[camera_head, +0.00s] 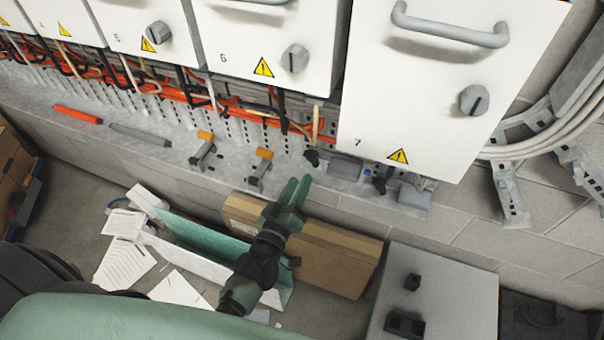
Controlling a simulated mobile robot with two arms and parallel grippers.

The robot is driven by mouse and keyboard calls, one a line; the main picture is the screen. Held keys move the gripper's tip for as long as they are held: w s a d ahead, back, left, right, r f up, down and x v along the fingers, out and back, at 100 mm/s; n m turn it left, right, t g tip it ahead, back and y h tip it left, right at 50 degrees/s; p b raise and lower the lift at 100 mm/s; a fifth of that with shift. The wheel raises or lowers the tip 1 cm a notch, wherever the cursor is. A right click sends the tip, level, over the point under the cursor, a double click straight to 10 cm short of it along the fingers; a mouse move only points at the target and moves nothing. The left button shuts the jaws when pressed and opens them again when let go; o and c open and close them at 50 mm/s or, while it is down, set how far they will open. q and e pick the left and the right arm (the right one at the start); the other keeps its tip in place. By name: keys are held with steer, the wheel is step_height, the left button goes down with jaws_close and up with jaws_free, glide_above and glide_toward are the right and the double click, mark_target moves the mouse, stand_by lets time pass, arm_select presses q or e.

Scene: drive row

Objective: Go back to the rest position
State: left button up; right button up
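My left gripper (295,190) is near the middle of the head view, its two green fingers pointing up the picture, towards the ledge below the cabinets. The fingers lie close side by side, and I see nothing between them. Whether they are fully shut is not clear from this angle. A dark wrist and green arm link run down from it, in front of a cardboard box. My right gripper is not in view.
White drawer units with grey knobs and handles, one marked 7 (440,85), stand above a grey ledge with orange cables. Below are a long cardboard box (335,262), loose papers (125,262), a green-lined open folder (205,235) and a grey box (450,285).

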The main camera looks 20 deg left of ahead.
arm_select(q)
steer(key=s+f+m+g+b, duration=0.1)
steer(key=s+f+m+g, duration=0.3)
steer(key=f, duration=0.7)
steer(key=s+f+g+h, duration=0.1)
steer(key=s+f+g, duration=0.1)
steer(key=s+f, duration=0.7)
steer(key=s+f+m+g+b, duration=0.1)
steer(key=s+f+m+g, duration=0.15)
steer(key=f, duration=1.05)
steer(key=s+a+f+m+g, duration=0.1)
steer(key=s+a+f+g, duration=0.1)
steer(key=s+f, duration=0.3)
steer(key=s+a+f+m+g+y+b, duration=0.1)
steer(key=s+f, duration=0.4)
steer(key=s, duration=0.8)
steer(key=s+a+f+m+g, duration=0.1)
steer(key=s+a+f+g, duration=0.2)
steer(key=s, duration=0.6)
step_height(320, 180, down, 2)
steer(key=shift+s+f+g+y, duration=0.15)
steer(key=shift+f+g+y, duration=0.15)
steer(key=shift+g, duration=0.95)
steer(key=shift+a+m, duration=0.1)
steer(key=shift+m, duration=0.15)
